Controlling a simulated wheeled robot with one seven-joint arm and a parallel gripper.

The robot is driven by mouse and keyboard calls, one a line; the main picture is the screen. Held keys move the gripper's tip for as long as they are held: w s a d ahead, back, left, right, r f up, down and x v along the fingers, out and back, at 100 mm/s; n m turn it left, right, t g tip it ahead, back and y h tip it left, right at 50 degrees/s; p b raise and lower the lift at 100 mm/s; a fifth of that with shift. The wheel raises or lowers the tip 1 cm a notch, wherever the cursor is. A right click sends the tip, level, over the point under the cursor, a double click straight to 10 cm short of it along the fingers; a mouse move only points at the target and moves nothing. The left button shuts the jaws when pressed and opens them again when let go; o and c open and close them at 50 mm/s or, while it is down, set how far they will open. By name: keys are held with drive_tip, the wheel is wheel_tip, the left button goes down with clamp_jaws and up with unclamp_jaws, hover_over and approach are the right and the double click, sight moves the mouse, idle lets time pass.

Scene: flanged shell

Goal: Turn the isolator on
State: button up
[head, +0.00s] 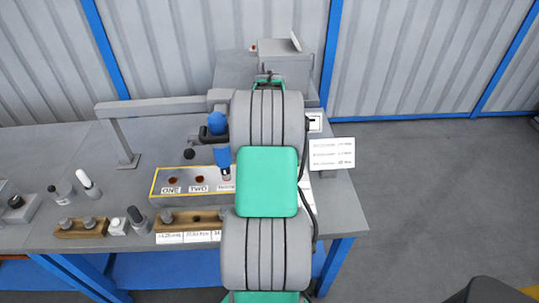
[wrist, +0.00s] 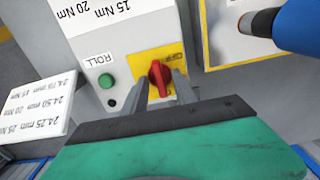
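The isolator is a red rotary knob (wrist: 157,76) on a yellow plate in the wrist view. Its grip bar lies roughly up and down in the picture. An upside-down label that seems to read OFF is on the plate, above and right of the knob. My gripper (wrist: 160,84) is open, with one grey finger left of the knob and the other right of it. The right finger is close to the knob; I cannot tell whether either touches. In the head view my own arm hides the isolator and my gripper.
A green button (wrist: 106,80) labelled ROLL sits left of the isolator. A blue tool (head: 218,143) hangs above the yellow-bordered panel (head: 160,197); it also shows in the wrist view (wrist: 299,26). Wooden blocks (head: 82,228) and small parts line the bench front.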

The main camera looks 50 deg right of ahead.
wheel_tip(320, 180, up, 8)
drive_tip(key=shift+f+b, duration=0.1)
drive_tip(key=shift+b, duration=0.2)
